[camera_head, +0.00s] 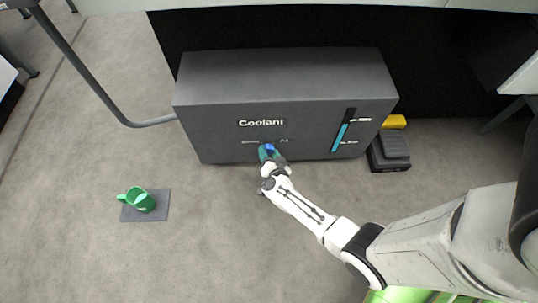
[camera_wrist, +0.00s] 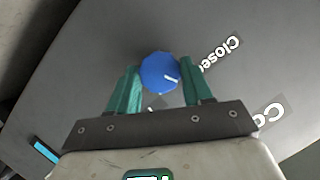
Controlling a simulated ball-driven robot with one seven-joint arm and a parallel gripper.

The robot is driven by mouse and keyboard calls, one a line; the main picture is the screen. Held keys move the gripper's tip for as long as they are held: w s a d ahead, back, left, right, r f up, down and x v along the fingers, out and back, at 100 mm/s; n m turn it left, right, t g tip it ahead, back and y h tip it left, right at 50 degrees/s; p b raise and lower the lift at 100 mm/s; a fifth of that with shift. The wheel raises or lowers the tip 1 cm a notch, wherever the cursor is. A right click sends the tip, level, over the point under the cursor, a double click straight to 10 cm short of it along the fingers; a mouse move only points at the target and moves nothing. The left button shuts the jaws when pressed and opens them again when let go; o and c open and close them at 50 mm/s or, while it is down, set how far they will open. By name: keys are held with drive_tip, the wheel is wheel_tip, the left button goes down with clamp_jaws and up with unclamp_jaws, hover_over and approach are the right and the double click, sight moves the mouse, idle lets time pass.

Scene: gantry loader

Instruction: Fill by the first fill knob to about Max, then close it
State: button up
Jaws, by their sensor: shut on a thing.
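The dark grey coolant tank (camera_head: 220,110) stands on the floor, with "Coolant" on its front. My gripper (camera_head: 268,154) is at the lower middle of that front, on the blue fill knob (camera_head: 270,147). In the wrist view the teal fingers of my gripper (camera_wrist: 159,88) lie either side of the blue knob (camera_wrist: 158,70). The knob's white pointer line points right and slightly down, off the "Closed" label (camera_wrist: 221,52). The gauge (camera_head: 343,131) shows a blue column reaching just below its upper mark (camera_head: 361,120). The mark labels are too small to read.
A green mug (camera_head: 141,200) sits on a grey mat (camera_head: 160,209) at left. A dark block (camera_head: 389,151) and a yellow thing (camera_head: 394,121) lie right of the tank. A grey bent tube (camera_head: 85,75) runs at left. The floor in front is mostly clear.

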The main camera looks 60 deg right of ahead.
drive_tip(key=shift+m+t, duration=0.3)
drive_tip(key=shift+m, duration=0.1)
drive_tip(key=o, duration=1)
drive_tip(key=shift+o, duration=0.2)
drive_tip(key=p+v, duration=0.5)
drive_tip(key=v, duration=0.5)
drive_tip(key=shift+s+a+r, duration=0.15)
drive_tip(key=shift+s, duration=0.15)
